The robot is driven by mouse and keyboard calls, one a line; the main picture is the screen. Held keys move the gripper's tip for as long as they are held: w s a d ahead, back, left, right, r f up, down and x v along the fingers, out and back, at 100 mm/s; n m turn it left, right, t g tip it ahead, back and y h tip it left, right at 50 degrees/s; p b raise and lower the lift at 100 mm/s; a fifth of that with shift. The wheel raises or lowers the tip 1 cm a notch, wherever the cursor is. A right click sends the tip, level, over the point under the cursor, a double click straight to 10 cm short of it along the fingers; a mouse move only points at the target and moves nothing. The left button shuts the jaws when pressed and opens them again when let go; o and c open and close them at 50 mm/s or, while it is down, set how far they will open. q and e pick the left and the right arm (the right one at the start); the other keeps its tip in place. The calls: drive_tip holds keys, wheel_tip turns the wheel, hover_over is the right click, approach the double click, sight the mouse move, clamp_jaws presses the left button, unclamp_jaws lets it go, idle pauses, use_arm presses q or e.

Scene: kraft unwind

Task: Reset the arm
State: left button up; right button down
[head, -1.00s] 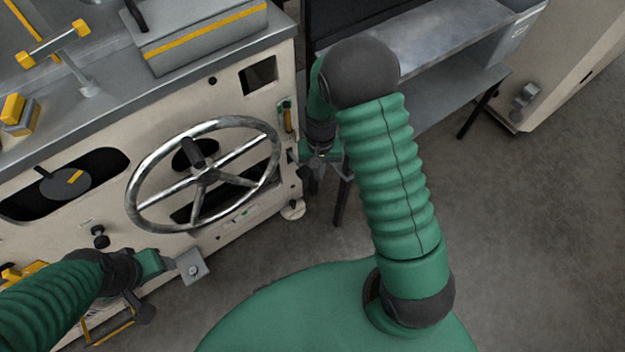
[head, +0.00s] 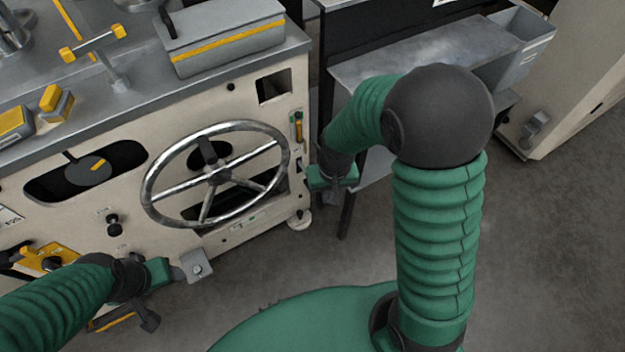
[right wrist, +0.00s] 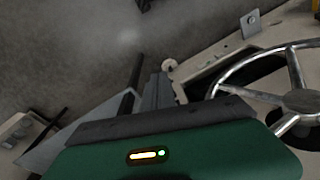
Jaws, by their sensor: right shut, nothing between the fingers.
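My right gripper (head: 335,181) is beside the right end of the beige machine (head: 250,225), just right of the handwheel (head: 217,176). Its fingers are mostly hidden in the head view. In the right wrist view its dark fingers (right wrist: 155,92) are together with nothing held, and the handwheel (right wrist: 298,100) is off to the right. My right arm bends high at the elbow in front of the bench. My left gripper (head: 155,275) is low in front of the machine, next to a small grey plate with a bolt (head: 196,265). Its fingers are not clear.
A metal-topped bench (head: 425,50) stands right of the machine, with a grey bin (head: 522,40) at its far end. A beige cabinet (head: 590,80) is at the far right. A grey box with a yellow stripe (head: 222,38) sits on the machine top. Floor at right is open.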

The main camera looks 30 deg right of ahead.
idle(0.7)
drive_tip(key=s+a+r+n+t, duration=0.2)
drive_tip(key=s+a+r+n, duration=0.1)
drive_tip(key=s+r, duration=0.3)
drive_tip(key=w+p+v, duration=0.2)
drive_tip(key=p+v, duration=0.6)
drive_tip(key=p, duration=0.1)
drive_tip(key=w+r+p+v, duration=0.1)
drive_tip(key=w+p+v, duration=0.1)
drive_tip(key=p+v, duration=0.6)
drive_tip(key=shift+w+r+p, duration=0.2)
drive_tip(key=shift+r+p, duration=0.2)
drive_tip(key=shift+p, duration=0.15)
drive_tip(key=shift+a, duration=0.1)
